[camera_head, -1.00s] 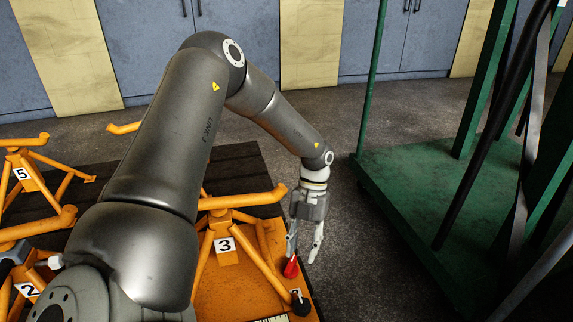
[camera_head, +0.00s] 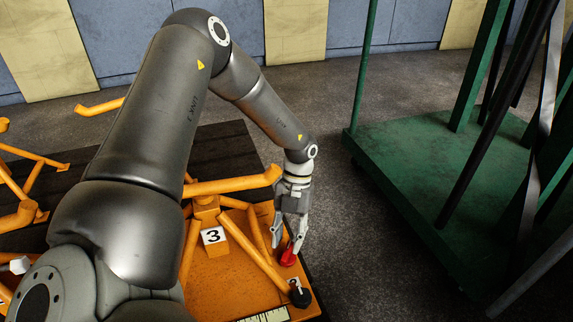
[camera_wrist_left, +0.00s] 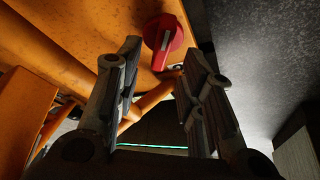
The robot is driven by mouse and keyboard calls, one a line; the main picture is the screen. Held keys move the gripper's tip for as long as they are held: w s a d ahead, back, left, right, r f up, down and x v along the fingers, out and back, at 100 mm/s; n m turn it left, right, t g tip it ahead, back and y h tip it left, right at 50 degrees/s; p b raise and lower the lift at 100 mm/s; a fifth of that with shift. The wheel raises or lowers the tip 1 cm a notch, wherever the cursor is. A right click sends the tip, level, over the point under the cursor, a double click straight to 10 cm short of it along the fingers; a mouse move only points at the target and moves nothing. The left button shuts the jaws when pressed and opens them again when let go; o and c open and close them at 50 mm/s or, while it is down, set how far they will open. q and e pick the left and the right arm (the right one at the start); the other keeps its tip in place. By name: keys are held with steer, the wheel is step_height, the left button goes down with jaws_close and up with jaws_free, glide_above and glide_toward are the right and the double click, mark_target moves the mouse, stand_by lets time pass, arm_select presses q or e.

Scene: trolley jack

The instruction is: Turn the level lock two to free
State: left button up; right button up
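A red rotary knob (camera_head: 288,257) with a raised grip sits near the right edge of the orange frame. My left gripper (camera_head: 288,244) points down at the knob. Its fingers are apart with nothing held; in the wrist view the knob appears beyond the fingertips (camera_wrist_left: 158,58), between their lines. I cannot tell whether a finger touches it. No lettering on the knob is readable. My right gripper is not in view.
A plate marked 3 (camera_head: 213,236) is on the orange frame beside slanted orange tubes (camera_head: 250,253). A small black part with a light label (camera_head: 299,293) sits just in front of the knob. A green trolley (camera_head: 420,165) stands to the right, with bare floor between.

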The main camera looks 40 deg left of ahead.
mark_target(286, 253)
arm_select(q)
steer(key=shift+b+x, duration=0.65)
steer(key=shift+x, duration=1.1)
jaws_close()
